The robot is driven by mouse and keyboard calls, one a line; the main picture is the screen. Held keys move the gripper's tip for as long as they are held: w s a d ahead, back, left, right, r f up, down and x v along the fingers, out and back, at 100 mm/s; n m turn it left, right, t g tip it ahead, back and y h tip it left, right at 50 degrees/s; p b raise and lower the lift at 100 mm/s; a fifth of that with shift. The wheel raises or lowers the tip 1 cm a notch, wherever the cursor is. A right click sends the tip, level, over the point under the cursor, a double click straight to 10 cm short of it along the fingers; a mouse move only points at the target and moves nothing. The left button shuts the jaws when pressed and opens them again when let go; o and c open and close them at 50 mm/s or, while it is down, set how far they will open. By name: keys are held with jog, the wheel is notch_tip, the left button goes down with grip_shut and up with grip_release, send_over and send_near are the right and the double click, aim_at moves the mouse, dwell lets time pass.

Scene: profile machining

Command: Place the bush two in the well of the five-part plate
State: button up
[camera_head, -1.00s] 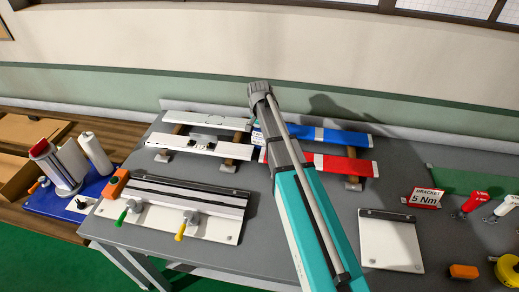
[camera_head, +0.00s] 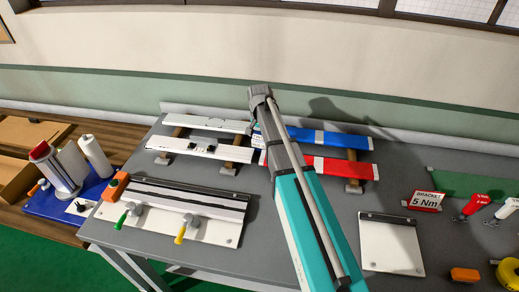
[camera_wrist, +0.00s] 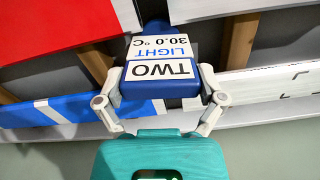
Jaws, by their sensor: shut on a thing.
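In the wrist view, my gripper (camera_wrist: 159,75) is shut on a dark blue piece (camera_wrist: 152,90) with a white label reading "TWO LIGHT 30.0 °C"; I take it for the bush two. One finger lies on each side of it. In the head view my arm hides most of the gripper, and only a small bit of a blue and white label shows beside the arm. I cannot tell for sure which piece is the five-part plate or where its well is. The front white bar (camera_head: 222,152) carries small dark parts near its middle.
A rear white bar (camera_head: 205,123), a blue bar (camera_head: 335,139) and a red bar (camera_head: 335,166) lie on wooden supports. A clamp fixture (camera_head: 172,208) stands front left, and a white plate (camera_head: 390,243) lies right. The grey bench between them is clear.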

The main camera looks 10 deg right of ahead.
jog(key=shift+c, duration=0.4)
jog(key=shift+r, duration=0.1)
notch_tip(320, 180, up, 10)
jog(key=p, duration=1)
dwell(0.6)
jog(key=s+a+r+n+p, duration=0.1)
jog(key=a+r+n+p, duration=0.1)
jog(key=a, duration=1)
jog(key=shift+a+r+n+p, duration=0.15)
jog(key=shift+r+n+p, duration=0.2)
jog(key=shift+p, duration=0.1)
